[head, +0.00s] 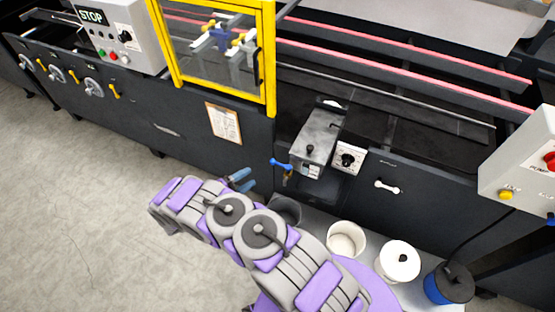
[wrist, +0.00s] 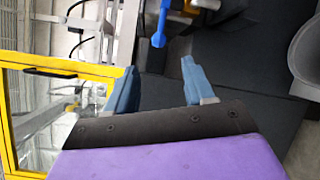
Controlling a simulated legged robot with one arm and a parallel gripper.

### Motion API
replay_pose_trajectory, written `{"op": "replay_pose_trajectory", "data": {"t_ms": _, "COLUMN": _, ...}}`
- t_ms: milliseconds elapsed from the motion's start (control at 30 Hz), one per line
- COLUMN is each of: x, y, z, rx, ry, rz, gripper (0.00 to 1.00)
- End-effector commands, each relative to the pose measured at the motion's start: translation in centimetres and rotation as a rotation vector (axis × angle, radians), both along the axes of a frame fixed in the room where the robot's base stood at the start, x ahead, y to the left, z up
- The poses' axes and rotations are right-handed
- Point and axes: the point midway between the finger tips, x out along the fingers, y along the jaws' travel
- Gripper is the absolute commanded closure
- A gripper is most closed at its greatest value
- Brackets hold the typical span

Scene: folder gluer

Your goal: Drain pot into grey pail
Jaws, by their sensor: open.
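The grey metal pot (head: 318,135) is mounted on the front of the machine. A blue valve handle (head: 281,164) sits on a brass tap low on its left side; the handle also shows in the wrist view (wrist: 160,25), beyond the fingertips. The grey pail (head: 287,208) stands below the tap, partly hidden behind my arm; its rim and wall show at the right edge of the wrist view (wrist: 304,50). My gripper (head: 240,178) has blue fingers, is open and empty, and is left of the valve handle, apart from it. Both fingers show in the wrist view (wrist: 160,82).
An open white bucket (head: 345,238), a white lidded bucket (head: 398,262) and a blue container with a black lid (head: 448,284) stand in a row to the right. A dial box (head: 348,160) is beside the pot. A yellow-framed guard (head: 270,60) is above my gripper. Floor at left is clear.

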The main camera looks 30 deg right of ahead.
Motion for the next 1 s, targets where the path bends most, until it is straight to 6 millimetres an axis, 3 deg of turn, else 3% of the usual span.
{"op": "replay_pose_trajectory", "data": {"t_ms": 600, "x": 2.1, "y": -11.9, "z": -0.3, "rx": 0.004, "ry": 0.002, "rz": -0.006, "gripper": 0.47}}
{"op": "replay_pose_trajectory", "data": {"t_ms": 800, "x": 2.6, "y": -13.9, "z": -0.2, "rx": 0.000, "ry": 0.002, "rz": -0.002, "gripper": 0.47}}
{"op": "replay_pose_trajectory", "data": {"t_ms": 1000, "x": 2.8, "y": -14.6, "z": -0.1, "rx": -0.001, "ry": 0.002, "rz": -0.002, "gripper": 0.47}}
